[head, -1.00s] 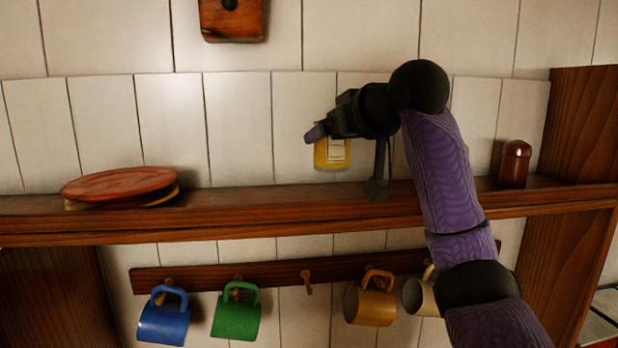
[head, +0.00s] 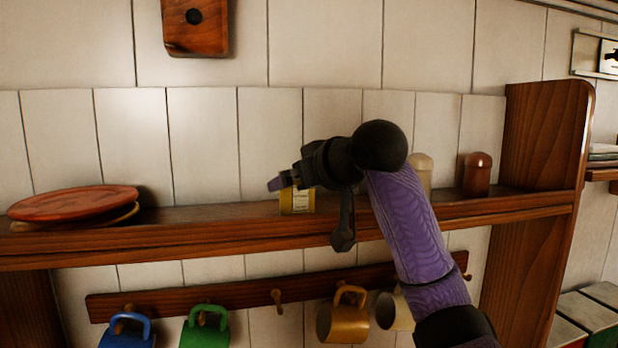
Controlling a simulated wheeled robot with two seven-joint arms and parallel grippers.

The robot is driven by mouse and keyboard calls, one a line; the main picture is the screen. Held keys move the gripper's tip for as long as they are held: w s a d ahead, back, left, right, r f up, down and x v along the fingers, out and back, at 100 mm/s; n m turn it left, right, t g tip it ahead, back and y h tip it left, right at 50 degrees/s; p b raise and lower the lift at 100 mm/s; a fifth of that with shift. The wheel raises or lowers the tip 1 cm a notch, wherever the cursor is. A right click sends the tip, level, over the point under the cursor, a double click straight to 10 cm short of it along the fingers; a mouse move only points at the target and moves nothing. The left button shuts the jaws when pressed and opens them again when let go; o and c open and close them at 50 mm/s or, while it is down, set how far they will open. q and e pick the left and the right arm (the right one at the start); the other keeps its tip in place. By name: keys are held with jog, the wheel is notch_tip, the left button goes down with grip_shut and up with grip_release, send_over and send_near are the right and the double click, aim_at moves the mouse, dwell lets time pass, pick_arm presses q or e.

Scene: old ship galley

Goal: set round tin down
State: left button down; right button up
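The round tin (head: 297,202), yellow with a pale label, is at the middle of the wooden shelf (head: 240,215) in the head view. Its lower edge overlaps the shelf's top, but I cannot tell whether it touches. My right gripper (head: 290,187) comes in from the right and is shut on the tin. The gripper hides the tin's upper part, and the grip itself is partly hidden. The tin looks about upright. My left gripper is not in view.
Mugs hang below, including a green mug (head: 204,331) and a mustard mug (head: 341,318). Shelf between plates and tin is clear.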

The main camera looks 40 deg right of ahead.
jog(key=b+v, duration=0.1)
jog(key=v, duration=1)
jog(key=shift+s, duration=0.3)
